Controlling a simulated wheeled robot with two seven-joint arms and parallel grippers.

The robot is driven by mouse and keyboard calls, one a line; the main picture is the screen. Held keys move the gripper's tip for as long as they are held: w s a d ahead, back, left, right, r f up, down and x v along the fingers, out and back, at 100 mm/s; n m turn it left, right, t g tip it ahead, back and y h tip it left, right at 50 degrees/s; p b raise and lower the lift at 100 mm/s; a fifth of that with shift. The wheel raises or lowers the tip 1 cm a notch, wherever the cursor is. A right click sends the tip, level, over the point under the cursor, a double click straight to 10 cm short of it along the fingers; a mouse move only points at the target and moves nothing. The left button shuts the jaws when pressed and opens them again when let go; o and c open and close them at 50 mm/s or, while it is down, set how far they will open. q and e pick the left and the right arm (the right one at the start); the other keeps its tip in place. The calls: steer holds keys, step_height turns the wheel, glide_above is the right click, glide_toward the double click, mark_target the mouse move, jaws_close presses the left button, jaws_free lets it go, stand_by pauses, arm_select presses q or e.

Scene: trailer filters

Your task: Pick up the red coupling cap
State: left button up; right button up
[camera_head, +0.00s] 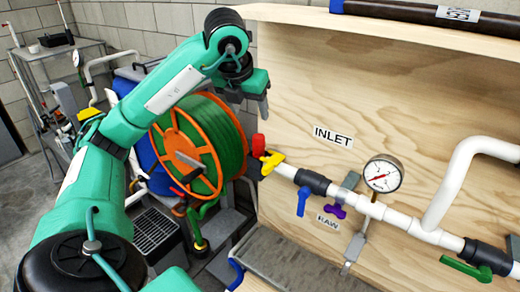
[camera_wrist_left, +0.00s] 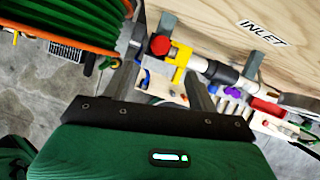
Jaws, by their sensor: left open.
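The red coupling cap (camera_head: 258,146) sits at the left end of the white pipe line, next to a yellow fitting (camera_head: 271,162). In the left wrist view the red cap (camera_wrist_left: 159,44) shows above the middle, with the yellow fitting (camera_wrist_left: 181,60) to its right. My left gripper (camera_head: 252,108) points downward above the cap in the head view. It is open and empty, and apart from the cap. The cap's side towards the pipe is partly hidden by the fitting. My right gripper is in neither view.
A wooden panel (camera_head: 310,92) stands behind the pipe, with a pressure gauge (camera_head: 383,174) and a blue valve handle (camera_head: 302,201). A hose reel (camera_head: 187,147) with an orange rim stands left of the cap. Free space lies above the cap.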

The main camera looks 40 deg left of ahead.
mark_target(258, 137)
arm_select(q)
steer(key=x, duration=0.6)
steer(key=shift+w, duration=0.15)
steer(key=shift+w+a+f, duration=0.15)
steer(key=shift+w+f, duration=0.05)
steer(key=shift+f, duration=0.25)
steer(key=shift+p+x, duration=0.65)
steer(key=shift+x, duration=2)
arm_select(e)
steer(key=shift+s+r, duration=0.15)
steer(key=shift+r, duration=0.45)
arm_select(q)
steer(key=shift+s, duration=0.1)
steer(key=c, duration=1.1)
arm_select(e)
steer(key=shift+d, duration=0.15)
